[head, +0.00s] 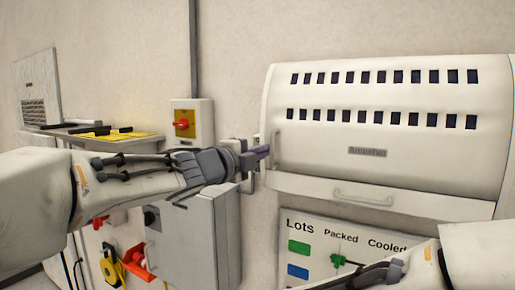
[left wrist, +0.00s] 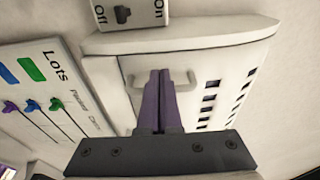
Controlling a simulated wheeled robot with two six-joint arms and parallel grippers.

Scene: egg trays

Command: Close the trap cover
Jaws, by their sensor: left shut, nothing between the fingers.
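A large white curved cover (head: 385,130) with two rows of dark slots fills the right of the head view; I take it to be the trap cover. It looks lowered, but I cannot tell if it is fully closed. An upright handle (head: 276,150) is at its left end, and it shows in the left wrist view (left wrist: 188,84). My left gripper (head: 264,151) is shut and empty, its purple fingers (left wrist: 160,76) at this handle. Whether they touch it is unclear. My right forearm shows at lower right; its fingertips are out of view.
A pale ledge with a second handle (head: 363,199) runs under the cover. A grey box (head: 195,240) stands below my left arm. A "Lots" board (head: 312,255) hangs below the ledge.

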